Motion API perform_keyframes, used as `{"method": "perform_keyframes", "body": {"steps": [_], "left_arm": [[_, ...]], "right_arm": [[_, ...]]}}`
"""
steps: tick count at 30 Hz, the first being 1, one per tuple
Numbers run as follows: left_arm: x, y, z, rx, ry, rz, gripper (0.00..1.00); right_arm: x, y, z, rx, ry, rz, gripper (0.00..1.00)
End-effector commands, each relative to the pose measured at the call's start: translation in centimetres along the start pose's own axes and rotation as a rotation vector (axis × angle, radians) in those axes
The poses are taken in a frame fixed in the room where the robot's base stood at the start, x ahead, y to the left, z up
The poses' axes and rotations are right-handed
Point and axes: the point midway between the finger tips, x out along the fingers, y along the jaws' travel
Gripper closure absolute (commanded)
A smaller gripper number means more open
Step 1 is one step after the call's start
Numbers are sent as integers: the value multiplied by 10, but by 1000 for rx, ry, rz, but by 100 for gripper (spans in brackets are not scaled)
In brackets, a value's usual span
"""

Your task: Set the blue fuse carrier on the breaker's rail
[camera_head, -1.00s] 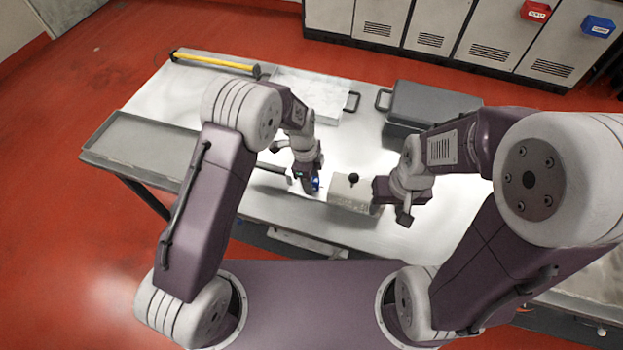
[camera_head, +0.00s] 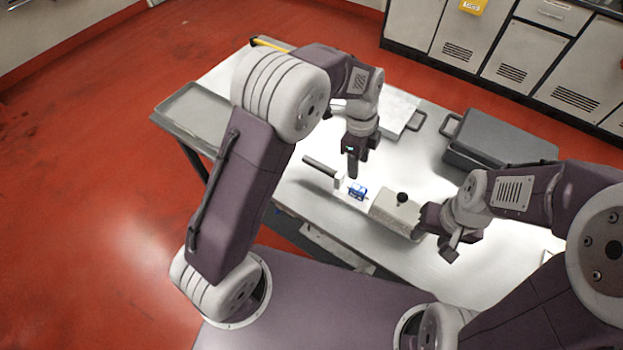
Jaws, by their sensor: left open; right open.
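The small blue fuse carrier (camera_head: 357,191) sits on the light strip between a white upright block (camera_head: 340,182) and a beige box with a black knob (camera_head: 396,207). I cannot tell whether it is fully seated on a rail. My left gripper (camera_head: 352,172) is open and empty, pointing down just above and behind the blue carrier, apart from it. My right gripper (camera_head: 432,232) is open, at the right end of the beige box; whether it touches the box is unclear.
A dark handle-like bar (camera_head: 320,166) extends left from the white block. A dark grey case (camera_head: 495,150) stands at the back right. A grey tray (camera_head: 196,116) lies at the table's left end. A pale panel with a handle (camera_head: 400,112) lies behind my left gripper.

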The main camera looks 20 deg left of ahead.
Motion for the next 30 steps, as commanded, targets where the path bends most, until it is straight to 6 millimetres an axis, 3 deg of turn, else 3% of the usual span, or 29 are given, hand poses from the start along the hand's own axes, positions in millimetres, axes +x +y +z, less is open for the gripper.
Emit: {"method": "perform_keyframes", "body": {"steps": [2, 4, 9, 13, 18, 30], "left_arm": [[-6, 14, 18, -172, -11, -14, 53], [-11, 38, 43, -459, -25, -39, 53], [-15, 119, 96, -1247, -27, -128, 53], [-11, 167, 112, -1660, -5, -177, 53], [-7, 188, 116, -1849, 10, -198, 53], [-7, 188, 116, -1848, 9, -195, 53]], "right_arm": [[0, 0, 0, 0, 0, 0, 53], [0, 0, 0, 0, 0, 0, 53], [0, 0, 0, 0, 0, 0, 53], [0, 0, 0, 0, 0, 0, 53], [0, 0, 0, 0, 0, 0, 53], [0, 0, 0, 0, 0, 0, 53]]}}
